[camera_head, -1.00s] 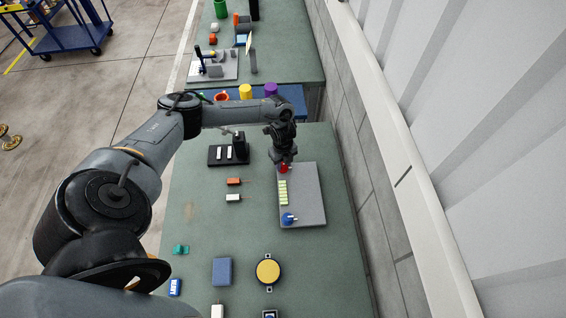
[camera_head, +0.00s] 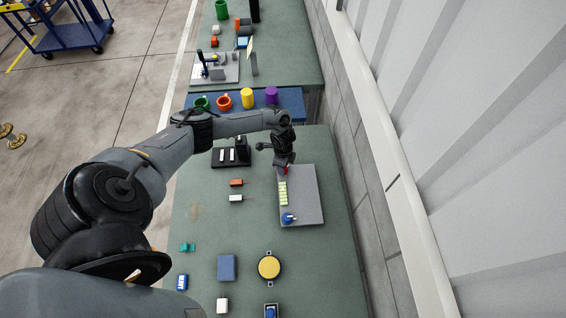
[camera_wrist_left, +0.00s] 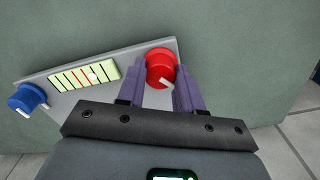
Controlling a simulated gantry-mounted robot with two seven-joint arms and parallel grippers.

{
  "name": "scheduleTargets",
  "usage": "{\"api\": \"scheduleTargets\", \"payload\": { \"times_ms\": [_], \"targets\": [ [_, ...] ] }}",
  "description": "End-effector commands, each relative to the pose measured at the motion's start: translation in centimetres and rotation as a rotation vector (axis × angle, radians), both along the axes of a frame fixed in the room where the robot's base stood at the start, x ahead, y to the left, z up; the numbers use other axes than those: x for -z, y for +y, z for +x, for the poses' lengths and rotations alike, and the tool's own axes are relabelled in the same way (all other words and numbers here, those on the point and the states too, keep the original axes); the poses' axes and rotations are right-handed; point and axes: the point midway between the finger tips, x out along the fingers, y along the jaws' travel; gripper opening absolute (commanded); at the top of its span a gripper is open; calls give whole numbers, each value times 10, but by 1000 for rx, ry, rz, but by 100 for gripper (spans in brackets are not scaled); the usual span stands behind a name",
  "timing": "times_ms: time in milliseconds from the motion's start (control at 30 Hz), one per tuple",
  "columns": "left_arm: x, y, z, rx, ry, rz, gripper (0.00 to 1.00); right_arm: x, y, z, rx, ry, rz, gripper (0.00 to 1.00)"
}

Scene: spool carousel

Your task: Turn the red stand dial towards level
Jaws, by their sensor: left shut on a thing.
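The red dial (camera_wrist_left: 160,68) sits on a grey panel (camera_wrist_left: 130,68); its white pointer mark faces down and to the right in the left wrist view. In the head view the red dial (camera_head: 285,170) is mostly hidden under my left gripper (camera_head: 284,164). In the left wrist view the two purple fingers of my left gripper (camera_wrist_left: 158,82) stand on either side of the dial, shut on it. My right gripper is not in view.
A blue dial (camera_wrist_left: 27,98) with a white pointer is at the panel's other end. On the green table (camera_head: 210,210) lie a yellow round piece (camera_head: 269,267), a blue block (camera_head: 227,267) and small red and white blocks. A wall stands to the right.

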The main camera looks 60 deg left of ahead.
Motion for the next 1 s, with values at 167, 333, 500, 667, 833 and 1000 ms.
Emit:
{"api": "scheduleTargets", "payload": {
  "times_ms": [167,333,500,667,833,1000],
  "targets": [
    [-3,-1,0,-89,1,-3,5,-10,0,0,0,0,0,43],
    [-2,-1,1,-138,0,-3,5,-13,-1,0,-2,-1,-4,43],
    [-2,-1,1,-158,0,-3,5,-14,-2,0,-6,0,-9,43],
    [-1,-1,1,-160,0,-3,5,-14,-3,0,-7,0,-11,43],
    [-2,-1,1,-159,0,-3,5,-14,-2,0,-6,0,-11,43],
    [-1,-1,1,-159,-1,-2,57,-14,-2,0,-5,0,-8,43]
  ]
}}
